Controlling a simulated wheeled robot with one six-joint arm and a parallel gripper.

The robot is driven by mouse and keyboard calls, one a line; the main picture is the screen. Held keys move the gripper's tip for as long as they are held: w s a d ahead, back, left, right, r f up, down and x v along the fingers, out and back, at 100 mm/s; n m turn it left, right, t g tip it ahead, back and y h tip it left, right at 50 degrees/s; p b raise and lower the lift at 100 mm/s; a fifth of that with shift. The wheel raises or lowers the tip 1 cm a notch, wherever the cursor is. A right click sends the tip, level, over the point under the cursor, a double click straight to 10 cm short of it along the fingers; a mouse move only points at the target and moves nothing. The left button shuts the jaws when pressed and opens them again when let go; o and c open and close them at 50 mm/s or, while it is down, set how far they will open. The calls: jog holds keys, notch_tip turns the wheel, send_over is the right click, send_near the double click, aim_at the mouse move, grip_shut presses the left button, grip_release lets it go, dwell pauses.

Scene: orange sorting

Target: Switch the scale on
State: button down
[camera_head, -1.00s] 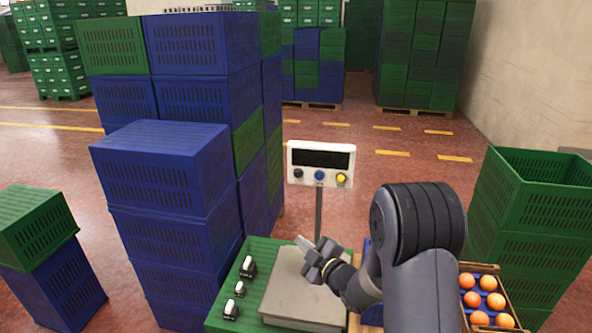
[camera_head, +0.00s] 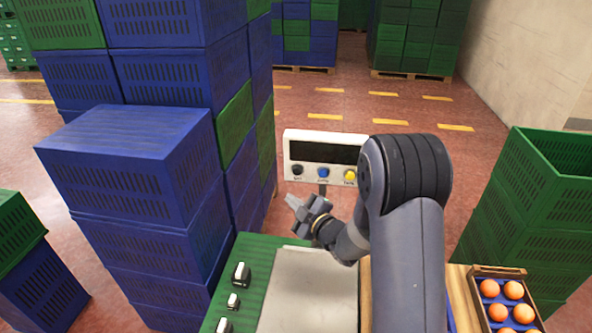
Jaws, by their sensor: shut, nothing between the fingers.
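The scale's white display box (camera_head: 325,157) stands on a post behind the weighing plate. Its screen (camera_head: 326,151) is dark. Below the screen are a black button (camera_head: 297,170), a blue button (camera_head: 323,172) and a yellow button (camera_head: 350,175), with small labels too blurred to read. The bare metal weighing plate (camera_head: 308,292) lies below. My gripper (camera_head: 293,202) is shut and empty, just below and in front of the box's left part, pointing left. My arm covers the box's right edge.
Several weights (camera_head: 241,274) stand on the green surface (camera_head: 262,243) left of the plate. A box of oranges (camera_head: 498,272) is at right. Stacked blue crates (camera_head: 140,160) rise close on the left, and green crates (camera_head: 540,200) stand on the right.

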jog(key=shift+w, duration=0.1)
jog(key=p, duration=0.2)
send_near(293, 172)
jog(key=shift+w+a+f, duration=0.15)
jog(key=shift+w+a, duration=0.7)
jog(key=shift+a, duration=0.2)
jog(key=shift+w+a+f, duration=0.2)
jog(key=shift+w+a, duration=0.7)
jog(key=shift+a, duration=0.15)
dwell(0.4)
jog(key=shift+w+d+b, duration=0.1)
jog(key=shift+w+b, duration=0.3)
jog(key=shift+b, duration=0.15)
jog(key=shift+w+d, duration=0.1)
jog(key=shift+w, duration=0.45)
dwell(0.5)
jog(key=shift+s+b, duration=0.1)
jog(key=shift+b, duration=0.2)
jog(key=shift+s+a+b, duration=0.2)
jog(key=shift+s+b, duration=0.35)
jog(key=shift+s, duration=0.3)
